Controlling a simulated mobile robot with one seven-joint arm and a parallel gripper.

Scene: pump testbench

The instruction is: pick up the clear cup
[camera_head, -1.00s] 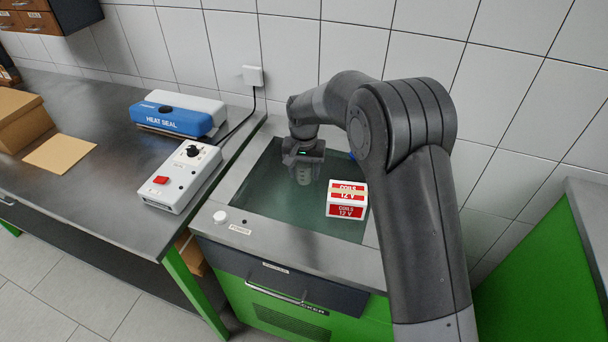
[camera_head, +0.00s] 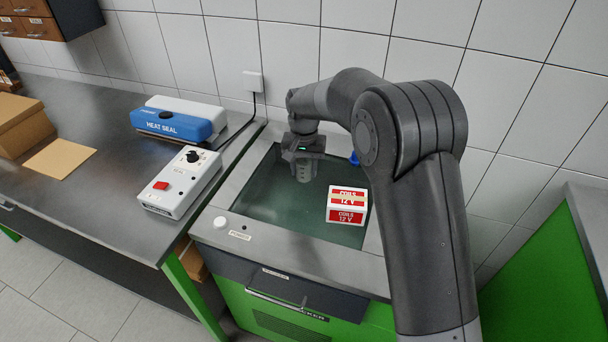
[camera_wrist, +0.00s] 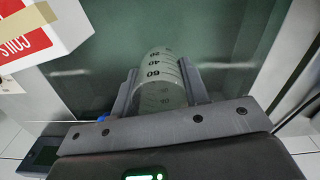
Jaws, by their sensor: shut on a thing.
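The clear cup (camera_head: 304,172) is a see-through vessel with dark graduation numbers. It sits between the fingers of my gripper (camera_head: 303,160) over the dark green sunken surface (camera_head: 265,205) of the bench. In the wrist view the cup (camera_wrist: 158,68) shows marks such as 20, 40 and 60, and both fingers of my gripper (camera_wrist: 158,92) press against its sides. My gripper is shut on the cup. I cannot tell whether the cup's base touches the surface.
A red and white "COILS 12 V" box (camera_head: 347,204) stands to the right of the cup, close by. A small blue thing (camera_head: 354,158) is partly hidden behind my arm. A control box (camera_head: 181,182) and a blue heat sealer (camera_head: 180,120) stand on the left table.

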